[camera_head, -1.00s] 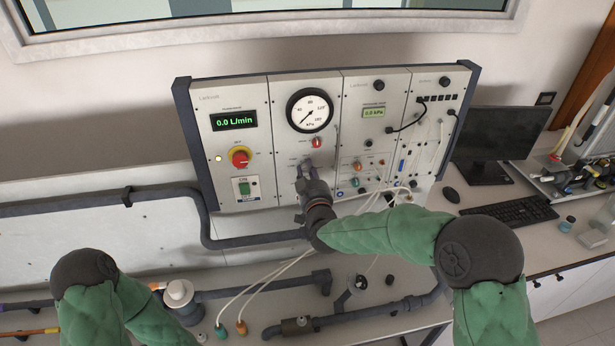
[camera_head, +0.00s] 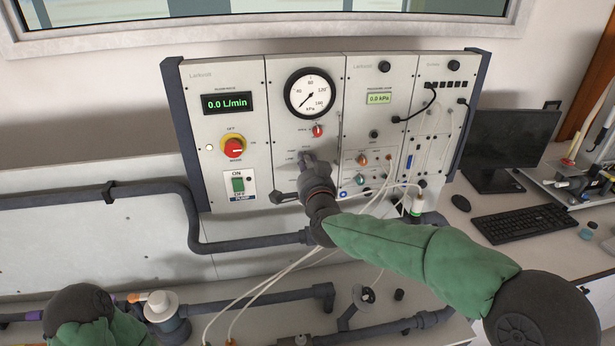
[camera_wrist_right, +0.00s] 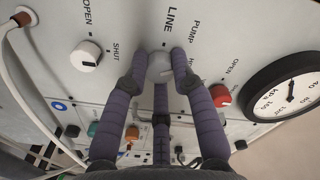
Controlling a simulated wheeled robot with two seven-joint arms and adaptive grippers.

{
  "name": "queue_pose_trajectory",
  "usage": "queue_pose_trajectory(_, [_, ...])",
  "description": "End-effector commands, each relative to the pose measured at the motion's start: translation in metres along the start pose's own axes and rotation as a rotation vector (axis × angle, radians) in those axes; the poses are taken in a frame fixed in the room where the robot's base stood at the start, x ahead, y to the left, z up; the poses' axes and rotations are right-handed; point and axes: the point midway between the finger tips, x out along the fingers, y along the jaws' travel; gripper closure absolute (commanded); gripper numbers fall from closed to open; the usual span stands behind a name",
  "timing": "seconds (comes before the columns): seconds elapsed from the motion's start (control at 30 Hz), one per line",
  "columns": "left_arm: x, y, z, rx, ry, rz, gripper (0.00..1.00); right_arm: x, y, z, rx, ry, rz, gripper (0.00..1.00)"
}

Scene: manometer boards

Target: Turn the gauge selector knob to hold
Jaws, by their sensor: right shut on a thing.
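The gauge selector knob (camera_wrist_right: 160,66) is pale grey and round in the right wrist view, on the light panel below the printed word LINE. PUMP is printed to its right, and a label starting with HO is partly covered by a finger. My right gripper (camera_wrist_right: 161,62) is shut on this knob, with purple-grey fingers on both sides of it. In the head view my right gripper (camera_head: 307,160) reaches the panel below the round pressure gauge (camera_head: 310,93) and hides the knob. Its pointer direction cannot be told. My left gripper is out of view.
A red knob (camera_head: 318,130) sits just above my right gripper, and a white knob (camera_wrist_right: 87,56) marked OPEN and SHUT is to the left in the wrist view. Thin hoses hang on the right.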

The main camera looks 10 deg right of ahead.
Motion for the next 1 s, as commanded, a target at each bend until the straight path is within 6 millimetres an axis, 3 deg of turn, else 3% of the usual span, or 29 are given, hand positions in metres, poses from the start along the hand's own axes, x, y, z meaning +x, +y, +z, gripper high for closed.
queue_pose_trajectory(0.1, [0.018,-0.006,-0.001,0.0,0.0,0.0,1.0,0.0,0.003,0.004,0.109,-0.001,-0.001,1.0])
queue_pose_trajectory(0.4, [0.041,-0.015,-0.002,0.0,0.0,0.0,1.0,0.0,0.002,0.004,0.343,-0.003,0.001,1.0])
queue_pose_trajectory(1.0, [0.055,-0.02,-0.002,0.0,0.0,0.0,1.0,0.0,0.001,0.002,0.514,-0.003,0.003,1.0])
